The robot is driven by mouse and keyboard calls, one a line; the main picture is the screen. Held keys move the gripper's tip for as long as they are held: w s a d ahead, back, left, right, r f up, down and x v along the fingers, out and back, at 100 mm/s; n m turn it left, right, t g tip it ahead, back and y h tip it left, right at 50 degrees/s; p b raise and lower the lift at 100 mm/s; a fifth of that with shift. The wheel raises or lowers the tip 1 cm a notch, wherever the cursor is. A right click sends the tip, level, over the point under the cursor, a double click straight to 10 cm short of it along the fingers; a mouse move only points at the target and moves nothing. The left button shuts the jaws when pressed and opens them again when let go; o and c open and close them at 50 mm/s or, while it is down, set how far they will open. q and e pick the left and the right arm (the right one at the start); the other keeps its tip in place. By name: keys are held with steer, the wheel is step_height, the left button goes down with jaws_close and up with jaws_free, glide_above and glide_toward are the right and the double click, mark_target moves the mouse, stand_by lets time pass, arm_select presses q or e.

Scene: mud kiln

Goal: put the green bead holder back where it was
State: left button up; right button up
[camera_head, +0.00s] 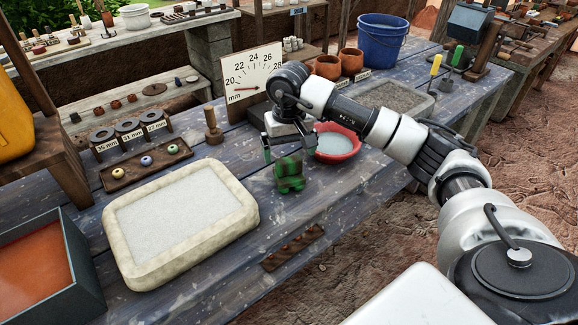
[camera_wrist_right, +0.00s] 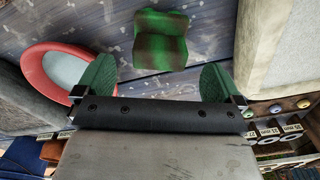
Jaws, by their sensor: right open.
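The green bead holder (camera_head: 289,180) is a small dark green block on the blue-grey plank table, between the pale stone-rimmed tray and the red bowl. It also shows in the right wrist view (camera_wrist_right: 160,40), beyond the fingertips and roughly centred between them. My right gripper (camera_head: 290,153) is above it with its fingers apart and nothing between them. Its green finger pads show in the right wrist view (camera_wrist_right: 158,80), to either side, clear of the block. The gripper partly overlaps the holder's top in the head view. My left gripper is not in view.
The stone-rimmed tray (camera_head: 249,215) lies to the left, the red bowl (camera_head: 353,155) close on the right. A dark strip (camera_head: 293,248) lies in front near the table edge. A dial board (camera_head: 238,78) and a bead tray (camera_head: 120,182) stand behind.

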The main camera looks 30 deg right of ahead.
step_height(320, 180, up, 5)
steer(key=shift+r, duration=0.1)
stand_by(0.7)
